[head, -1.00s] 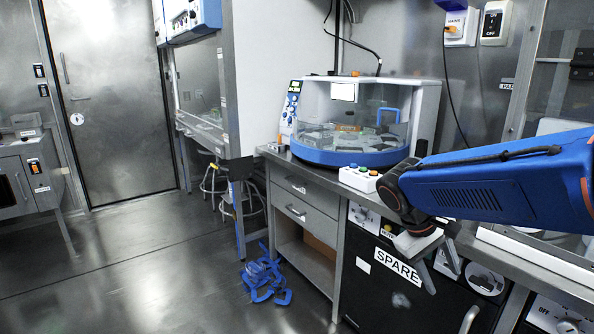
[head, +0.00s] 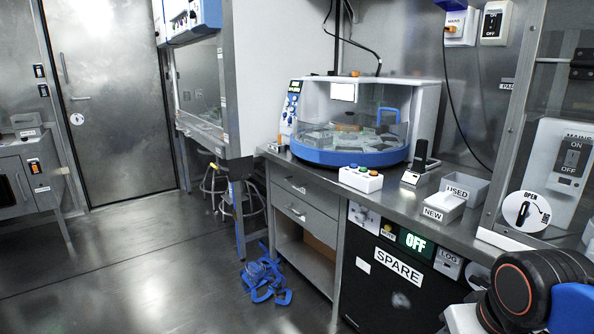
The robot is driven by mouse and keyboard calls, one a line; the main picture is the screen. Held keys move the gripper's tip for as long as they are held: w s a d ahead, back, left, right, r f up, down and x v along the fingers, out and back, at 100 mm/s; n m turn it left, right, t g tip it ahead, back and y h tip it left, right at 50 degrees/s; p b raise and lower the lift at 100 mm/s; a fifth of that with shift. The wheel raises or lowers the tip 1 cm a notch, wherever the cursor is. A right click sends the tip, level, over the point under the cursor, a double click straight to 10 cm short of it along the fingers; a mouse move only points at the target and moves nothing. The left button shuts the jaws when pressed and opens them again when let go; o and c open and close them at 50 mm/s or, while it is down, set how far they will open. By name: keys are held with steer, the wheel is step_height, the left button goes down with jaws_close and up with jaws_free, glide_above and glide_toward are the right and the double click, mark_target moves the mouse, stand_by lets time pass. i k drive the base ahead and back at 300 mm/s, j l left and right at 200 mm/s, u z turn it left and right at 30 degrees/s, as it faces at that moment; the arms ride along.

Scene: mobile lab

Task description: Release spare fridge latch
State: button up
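The spare fridge is the black-fronted unit (head: 385,297) under the bench, with a white SPARE label (head: 398,266) on its front. Its front looks shut. A green OFF display (head: 416,242) and a LOG panel (head: 449,263) sit along its top strip. A round white dial (head: 477,274) to the right is mostly covered by my arm, so the latch's position cannot be read. My gripper (head: 452,320) is low at the bottom right, in front of the fridge's right side. Only its grey body shows; the fingertips are hidden or cut off.
The floor at left is clear.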

mark_target(481, 281)
steer(key=z, duration=0.7)
steer(key=k+l+u, duration=0.1)
steer(key=k+l, duration=0.15)
steer(key=l, duration=0.25)
steer(key=k+l, duration=0.3)
steer(key=l, duration=0.15)
steer(key=u, duration=0.05)
